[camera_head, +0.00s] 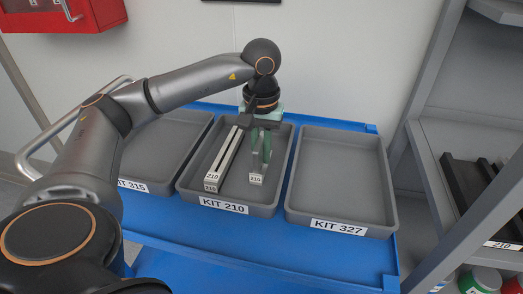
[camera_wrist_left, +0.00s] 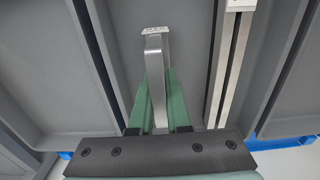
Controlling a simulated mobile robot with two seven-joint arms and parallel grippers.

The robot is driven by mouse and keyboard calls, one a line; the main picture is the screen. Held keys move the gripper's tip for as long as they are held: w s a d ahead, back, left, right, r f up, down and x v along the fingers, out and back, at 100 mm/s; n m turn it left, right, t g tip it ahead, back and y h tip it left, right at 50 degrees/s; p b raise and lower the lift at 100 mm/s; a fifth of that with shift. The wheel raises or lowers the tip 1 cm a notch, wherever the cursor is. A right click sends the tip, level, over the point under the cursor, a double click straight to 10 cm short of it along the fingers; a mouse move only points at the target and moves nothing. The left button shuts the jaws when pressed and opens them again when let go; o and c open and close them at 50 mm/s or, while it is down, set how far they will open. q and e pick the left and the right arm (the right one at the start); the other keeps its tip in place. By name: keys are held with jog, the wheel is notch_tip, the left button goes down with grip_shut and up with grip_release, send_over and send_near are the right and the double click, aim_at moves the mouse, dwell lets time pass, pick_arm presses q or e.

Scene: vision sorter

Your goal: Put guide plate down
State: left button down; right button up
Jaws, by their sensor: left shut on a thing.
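My left gripper (camera_head: 260,152) reaches down into the middle grey tray marked KIT 210 (camera_head: 235,209). Its green fingers are shut on the guide plate (camera_head: 257,179), a narrow light metal piece with a small white label at its near end. In the left wrist view the plate (camera_wrist_left: 154,47) runs between the two green fingers (camera_wrist_left: 159,100). The plate is low in the tray's right half; I cannot tell whether it touches the floor. My right gripper is not in view.
Long metal rails (camera_head: 225,155) labelled 210 lie in the same tray, left of the plate and apart from it. Empty trays KIT 315 (camera_head: 147,187) and KIT 327 (camera_head: 340,226) flank it on the blue cart (camera_head: 270,250). A grey shelf (camera_head: 433,185) stands at right.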

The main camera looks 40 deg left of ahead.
pick_arm(q)
jog(key=c, duration=0.9)
grip_release()
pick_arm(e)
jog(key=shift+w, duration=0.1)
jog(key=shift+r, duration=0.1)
pick_arm(q)
jog(key=shift+r, duration=0.2)
notch_tip(320, 180, up, 11)
jog(key=p, duration=0.3)
jog(key=shift+f+p, duration=0.1)
jog(key=shift+p, duration=0.3)
jog(key=shift+r, duration=0.55)
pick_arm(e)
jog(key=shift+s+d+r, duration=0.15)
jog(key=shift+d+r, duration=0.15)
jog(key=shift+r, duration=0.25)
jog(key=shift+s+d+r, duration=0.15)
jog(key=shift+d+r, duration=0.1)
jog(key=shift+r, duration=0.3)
